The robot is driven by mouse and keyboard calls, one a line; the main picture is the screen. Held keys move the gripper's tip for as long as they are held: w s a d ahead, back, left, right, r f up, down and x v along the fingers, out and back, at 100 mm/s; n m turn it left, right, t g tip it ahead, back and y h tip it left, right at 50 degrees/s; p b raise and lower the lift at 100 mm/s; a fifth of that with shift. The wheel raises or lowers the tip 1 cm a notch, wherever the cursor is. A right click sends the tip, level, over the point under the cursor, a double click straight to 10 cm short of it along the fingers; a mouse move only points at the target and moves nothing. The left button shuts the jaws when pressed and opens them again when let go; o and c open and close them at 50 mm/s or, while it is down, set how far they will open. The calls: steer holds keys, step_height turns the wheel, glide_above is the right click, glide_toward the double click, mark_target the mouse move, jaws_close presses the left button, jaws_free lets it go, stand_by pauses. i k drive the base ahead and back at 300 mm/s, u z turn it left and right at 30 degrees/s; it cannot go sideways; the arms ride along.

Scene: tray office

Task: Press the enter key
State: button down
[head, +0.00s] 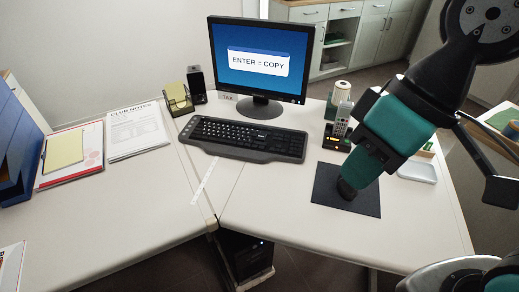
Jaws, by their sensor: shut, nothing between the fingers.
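A black keyboard (240,136) lies on the desk in front of the monitor. Its keys are too small for me to tell the enter key apart. The monitor (262,60) shows a blue screen with a white box reading "ENTER = COPY". My gripper (347,188) points down over the dark mat (324,200), to the right of and nearer than the keyboard. It is shut and empty, apart from the keyboard. I cannot tell whether its tip touches the mat.
A phone in its dock (338,130) stands between the keyboard and my gripper's upper part. A pale canister (341,92) is behind it. A note holder (179,98) stands left of the monitor. Papers (135,130) lie on the left desk.

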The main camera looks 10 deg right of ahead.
mark_target(261, 137)
steer(key=k, duration=0.2)
steer(key=u, duration=2.5)
steer(key=i, duration=1.5)
steer(key=z, duration=3)
steer(key=i, duration=0.5)
steer(key=u, duration=0.1)
